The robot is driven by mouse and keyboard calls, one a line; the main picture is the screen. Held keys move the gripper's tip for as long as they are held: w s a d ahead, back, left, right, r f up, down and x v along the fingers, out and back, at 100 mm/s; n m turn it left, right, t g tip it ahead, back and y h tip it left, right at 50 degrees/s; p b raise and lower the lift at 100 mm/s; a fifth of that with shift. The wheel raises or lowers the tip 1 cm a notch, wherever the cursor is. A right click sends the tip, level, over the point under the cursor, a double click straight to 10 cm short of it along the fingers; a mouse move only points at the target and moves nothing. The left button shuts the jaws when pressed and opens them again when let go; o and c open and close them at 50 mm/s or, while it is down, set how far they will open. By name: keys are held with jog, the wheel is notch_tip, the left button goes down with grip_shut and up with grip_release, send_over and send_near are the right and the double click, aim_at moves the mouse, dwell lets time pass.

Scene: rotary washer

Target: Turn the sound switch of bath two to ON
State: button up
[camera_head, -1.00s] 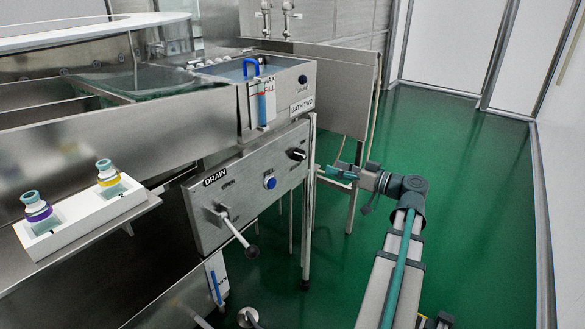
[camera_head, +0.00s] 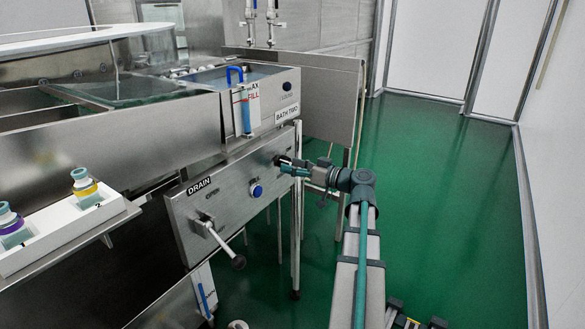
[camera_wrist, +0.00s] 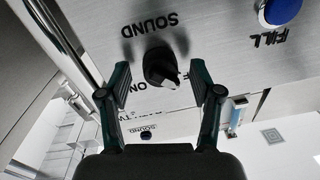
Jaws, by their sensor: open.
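The black sound switch (camera_wrist: 160,66) is a rotary knob on the steel front panel of bath two (camera_head: 228,192). In the wrist view it sits between my two open fingers, under the printed word SOUND. Part of an ON label shows beside the knob. My gripper (camera_wrist: 161,88) is open, one finger on each side of the knob, and I see no contact. In the head view my gripper (camera_head: 284,165) is at the panel's upper right and covers most of the knob. The BATH TWO label (camera_head: 288,116) is above it.
The blue FILL button (camera_head: 256,190) is left of the switch in the head view; it also shows in the wrist view (camera_wrist: 281,12). The drain lever (camera_head: 226,248) sticks out lower left. A white rack (camera_head: 68,232) with capped bottles stands at left. Green floor is clear at right.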

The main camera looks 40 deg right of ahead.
jog(key=shift+w, duration=0.15)
jog(key=shift+c, duration=0.2)
jog(key=c, duration=1.1)
jog(key=shift+o, duration=0.2)
jog(key=shift+r+m, duration=0.1)
jog(key=shift+m, duration=0.3)
jog(key=shift+a+m+t+h+p, duration=0.15)
jog(key=shift+m+t+h+p, duration=0.15)
jog(key=shift+m+p, duration=3.35)
jog(key=shift+a+m+t+h+p, duration=0.25)
jog(key=shift+m+p, duration=1.7)
jog(key=shift+m, duration=3.3)
jog(key=shift+d, duration=0.1)
